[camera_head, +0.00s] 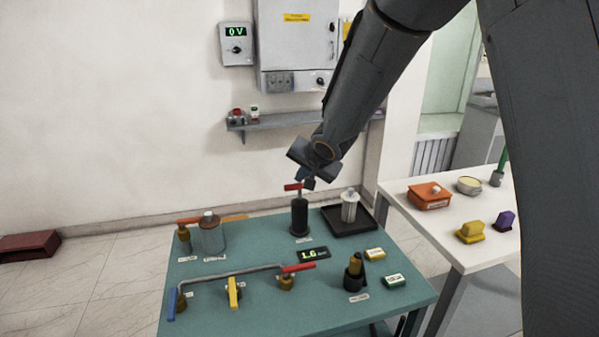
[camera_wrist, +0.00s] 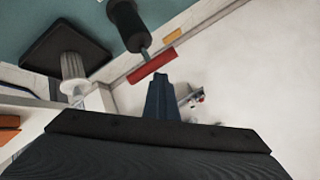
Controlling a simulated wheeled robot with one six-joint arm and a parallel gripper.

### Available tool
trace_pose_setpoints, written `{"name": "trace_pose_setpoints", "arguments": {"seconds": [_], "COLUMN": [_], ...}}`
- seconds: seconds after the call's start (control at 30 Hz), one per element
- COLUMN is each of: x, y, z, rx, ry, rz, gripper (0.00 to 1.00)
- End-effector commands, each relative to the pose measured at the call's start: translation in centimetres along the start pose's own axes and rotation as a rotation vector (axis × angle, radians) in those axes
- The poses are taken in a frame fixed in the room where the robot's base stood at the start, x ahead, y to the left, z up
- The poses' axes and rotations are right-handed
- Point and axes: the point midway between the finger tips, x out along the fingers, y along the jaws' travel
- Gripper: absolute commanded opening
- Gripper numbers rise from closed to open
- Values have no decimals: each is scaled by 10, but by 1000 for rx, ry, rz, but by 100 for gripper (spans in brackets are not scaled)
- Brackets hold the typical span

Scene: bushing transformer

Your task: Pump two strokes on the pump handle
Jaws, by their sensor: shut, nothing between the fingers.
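The pump is a black upright cylinder (camera_head: 299,217) at the back of the green table, with a thin rod rising to a red crossbar handle (camera_head: 293,187). In the wrist view the red handle (camera_wrist: 151,65) lies just beyond my fingertips, and the black pump body (camera_wrist: 127,25) is behind it. My gripper (camera_head: 308,181) is shut and empty, right beside the handle in the head view. In the wrist view my shut gripper (camera_wrist: 161,80) reaches close to the handle's edge. I cannot tell whether they touch.
The green table (camera_head: 230,270) holds a pipe with colored valve handles (camera_head: 233,290), a glass jar (camera_head: 212,236), a display reading 1.6 (camera_head: 313,253), and a black tray (camera_head: 345,222) with a ribbed white part (camera_head: 350,205). A white table (camera_head: 440,225) stands right. A wall shelf (camera_head: 275,121) is behind.

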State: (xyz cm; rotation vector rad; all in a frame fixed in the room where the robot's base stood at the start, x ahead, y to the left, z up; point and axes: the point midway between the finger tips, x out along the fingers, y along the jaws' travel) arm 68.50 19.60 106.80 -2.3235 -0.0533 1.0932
Motion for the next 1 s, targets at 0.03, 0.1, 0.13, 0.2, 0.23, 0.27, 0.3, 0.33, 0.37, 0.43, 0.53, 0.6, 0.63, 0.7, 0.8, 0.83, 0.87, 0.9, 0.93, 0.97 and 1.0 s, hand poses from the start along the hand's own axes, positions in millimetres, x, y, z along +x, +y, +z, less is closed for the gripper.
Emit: {"name": "trace_pose_setpoints", "arguments": {"seconds": [0.03,0.1,0.13,0.2,0.23,0.27,0.3,0.33,0.37,0.43,0.53,0.6,0.63,0.7,0.8,0.83,0.87,0.9,0.93,0.97,1.0], "x": [-5,-8,-10,-12,-14,-15,-16,-18,-19,-22,-26,-29,-30,-33,-36,-37,-37,-37,-37,-36,-36], "y": [-2,-4,-5,-7,-8,-9,-10,-11,-12,-14,-18,-20,-21,-23,-26,-26,-26,-26,-26,-26,-26], "z": [-2,-4,-6,-8,-9,-10,-11,-12,-12,-15,-18,-20,-21,-23,-26,-26,-27,-27,-27,-27,-26], "rx": [1,1,1,1,1,1,1,1,1,0,1,1,1,0,0,0,0,0,0,0,0], "ry": [-2,-1,-1,0,0,-1,-1,-1,-1,0,0,0,0,0,1,1,1,1,1,1,1], "rz": [3,3,3,3,3,3,3,3,3,3,2,2,2,1,1,0,0,0,0,0,0], "gripper": [0,0,0,0,0,0,0,0,0,0,0,0,0,0,0,0,0,0,0,0,0]}}
